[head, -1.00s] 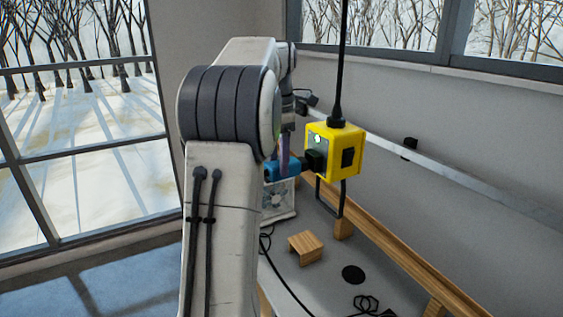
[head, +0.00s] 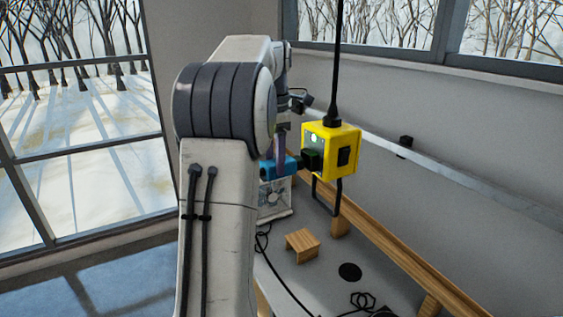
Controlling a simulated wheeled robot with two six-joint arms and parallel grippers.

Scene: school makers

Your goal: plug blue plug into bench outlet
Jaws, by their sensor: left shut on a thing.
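The blue plug (head: 270,169) is in front of the left face of a yellow outlet box (head: 345,137), which hangs from a black cord. A black part (head: 311,159) juts from that face toward the plug; I cannot tell whether they touch or are joined. A small green light shows on the same face. My left gripper (head: 280,150) is shut on the blue plug, its fingers seen only in part behind my arm. My right gripper is out of view.
Below is a grey bench (head: 322,286) with a wooden edge rail (head: 385,235). A small wooden stool-like block (head: 302,244), a dark disc (head: 350,272), a coiled black cable (head: 362,302) and a white fan-fronted box (head: 274,202) are on it. A metal wall rail (head: 460,177) runs behind.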

